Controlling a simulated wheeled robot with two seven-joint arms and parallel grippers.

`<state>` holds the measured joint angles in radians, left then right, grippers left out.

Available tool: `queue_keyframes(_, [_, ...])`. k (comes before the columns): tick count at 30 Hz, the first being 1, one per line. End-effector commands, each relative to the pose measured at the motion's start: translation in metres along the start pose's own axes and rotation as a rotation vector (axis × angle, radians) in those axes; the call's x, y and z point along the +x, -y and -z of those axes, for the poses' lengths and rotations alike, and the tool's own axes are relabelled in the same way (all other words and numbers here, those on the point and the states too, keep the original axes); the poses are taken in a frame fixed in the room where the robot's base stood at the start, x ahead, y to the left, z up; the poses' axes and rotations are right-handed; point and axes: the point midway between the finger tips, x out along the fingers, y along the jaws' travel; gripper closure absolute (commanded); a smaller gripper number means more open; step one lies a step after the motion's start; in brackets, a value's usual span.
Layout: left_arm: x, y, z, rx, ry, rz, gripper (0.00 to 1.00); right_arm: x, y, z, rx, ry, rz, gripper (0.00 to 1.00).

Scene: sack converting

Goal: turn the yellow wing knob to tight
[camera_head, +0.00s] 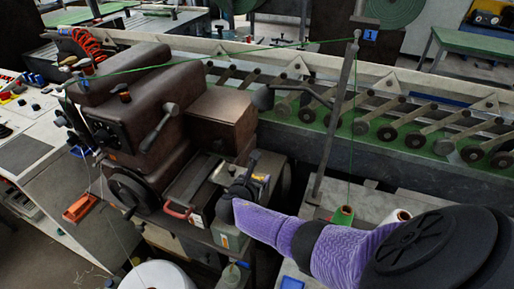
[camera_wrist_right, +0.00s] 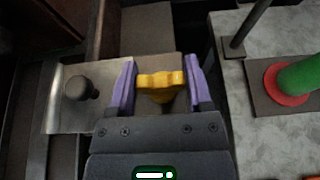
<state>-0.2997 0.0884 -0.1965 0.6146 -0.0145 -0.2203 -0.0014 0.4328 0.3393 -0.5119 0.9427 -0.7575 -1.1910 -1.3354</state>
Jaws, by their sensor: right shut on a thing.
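The yellow wing knob (camera_wrist_right: 161,84) sits on a metal plate (camera_wrist_right: 107,74) in the right wrist view. My right gripper (camera_wrist_right: 161,88) is shut on it, with one purple finger on each side of the wings. In the head view my right gripper (camera_head: 243,184) is at the small block on the front of the brown machine, with the purple arm coming in from the lower right. Only a sliver of yellow shows there, so the knob is mostly hidden. My left gripper is not in view.
A dark round knob (camera_wrist_right: 80,88) stands on the same plate, left of the yellow one. A green spool (camera_head: 343,215) and a thin upright post (camera_head: 335,130) stand to the right. The brown machine (camera_head: 150,110) fills the left. A white thread cone (camera_head: 157,276) stands at the bottom.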

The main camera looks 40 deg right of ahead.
Motion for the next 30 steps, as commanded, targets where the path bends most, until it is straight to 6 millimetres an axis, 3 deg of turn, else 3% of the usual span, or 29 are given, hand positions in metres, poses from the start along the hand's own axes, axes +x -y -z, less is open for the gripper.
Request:
queue_keyframes(13, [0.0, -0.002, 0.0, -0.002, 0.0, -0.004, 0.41, 0.0, 0.0, 0.0, 0.005, 0.0, 0.008, 0.94])
queue_keyframes(14, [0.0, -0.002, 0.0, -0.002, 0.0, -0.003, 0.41, 0.0, 0.0, 0.0, 0.005, 0.0, 0.008, 0.31])
queue_keyframes(18, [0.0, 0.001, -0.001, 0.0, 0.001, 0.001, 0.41, 0.0, 0.0, 0.0, 0.004, 0.0, 0.007, 0.02])
queue_keyframes(26, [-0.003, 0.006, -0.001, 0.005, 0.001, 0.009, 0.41, -0.003, 0.0, -0.001, 0.003, -0.001, 0.006, 0.0])
queue_keyframes(30, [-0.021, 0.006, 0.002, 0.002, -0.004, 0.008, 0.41, -0.033, -0.001, -0.005, 0.003, -0.003, 0.004, 0.0])
